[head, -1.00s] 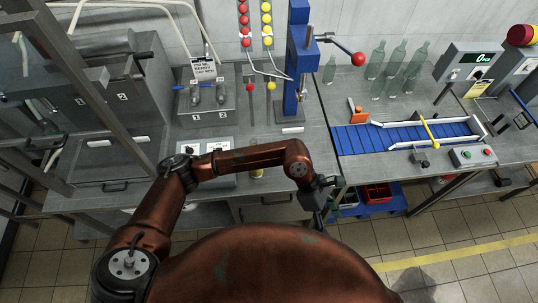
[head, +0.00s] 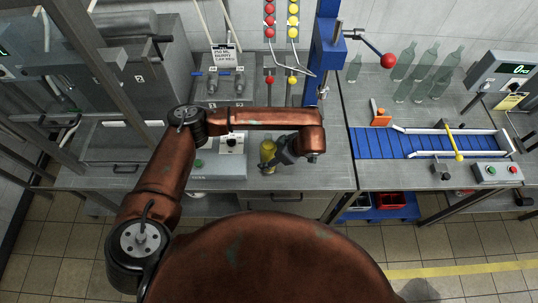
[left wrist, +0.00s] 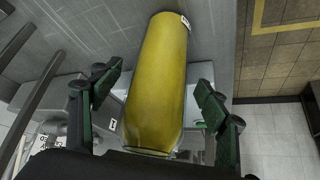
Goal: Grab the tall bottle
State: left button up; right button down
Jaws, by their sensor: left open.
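A tall yellow-filled bottle (head: 268,150) stands near the front edge of the grey bench in the head view. My left gripper (head: 277,161) is right beside it, reaching in from its right. In the left wrist view the yellow bottle (left wrist: 157,85) lies between the two spread fingers of the gripper (left wrist: 155,92). A small white label shows on the bottle's end. My right gripper is not in view.
A grey control box (head: 218,168) stands just left of the bottle. A blue column press (head: 325,55) with a red-knobbed lever is behind. Several empty greenish bottles (head: 440,78) stand at the back right, behind a blue conveyor (head: 400,143).

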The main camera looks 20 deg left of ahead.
pick_arm(q)
jog(key=shift+x, duration=1.1)
jog(key=shift+d, duration=0.1)
jog(key=shift+c, duration=0.7)
grip_shut()
